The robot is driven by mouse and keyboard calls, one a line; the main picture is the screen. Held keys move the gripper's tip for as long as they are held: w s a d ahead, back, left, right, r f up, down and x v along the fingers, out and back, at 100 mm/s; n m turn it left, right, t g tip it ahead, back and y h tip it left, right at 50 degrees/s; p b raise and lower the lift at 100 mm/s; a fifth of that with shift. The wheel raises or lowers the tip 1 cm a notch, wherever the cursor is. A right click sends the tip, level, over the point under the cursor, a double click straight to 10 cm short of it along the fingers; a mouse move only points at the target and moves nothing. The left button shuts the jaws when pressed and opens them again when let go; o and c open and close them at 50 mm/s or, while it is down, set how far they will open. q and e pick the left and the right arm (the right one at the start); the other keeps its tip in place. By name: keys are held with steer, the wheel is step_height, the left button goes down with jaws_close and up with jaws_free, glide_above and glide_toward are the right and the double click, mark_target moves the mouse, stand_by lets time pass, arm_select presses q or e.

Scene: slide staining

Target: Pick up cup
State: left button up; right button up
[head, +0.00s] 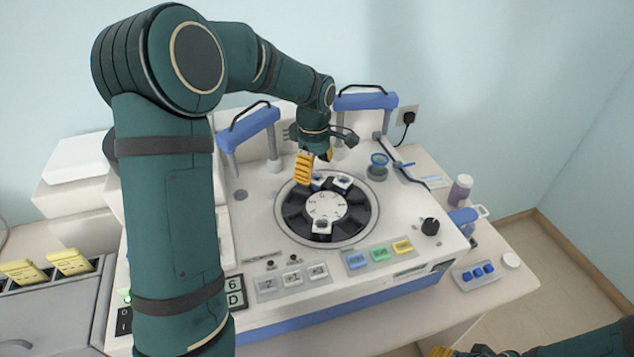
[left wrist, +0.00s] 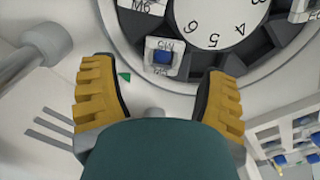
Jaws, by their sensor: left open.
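Several small white cups sit around the numbered dial of the round black carousel (head: 290,222). One white cup (left wrist: 150,70) with a blue centre and a printed label lies ahead of my left gripper in the left wrist view, between the lines of its two fingers. My left gripper (head: 315,168) has yellow fingers, spread open and empty, above the carousel's back edge. In the head view it partly hides the cup below it. Other cups stand at the carousel's front (head: 322,227) and back right (head: 343,181).
Blue-topped frames (head: 365,101) stand behind the carousel.

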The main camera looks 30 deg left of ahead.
mark_target(314, 177)
arm_select(q)
steer(key=shift+s+f, duration=0.1)
steer(key=shift+f, duration=1.45)
steer(key=c, duration=1.1)
step_height(314, 177, up, 10)
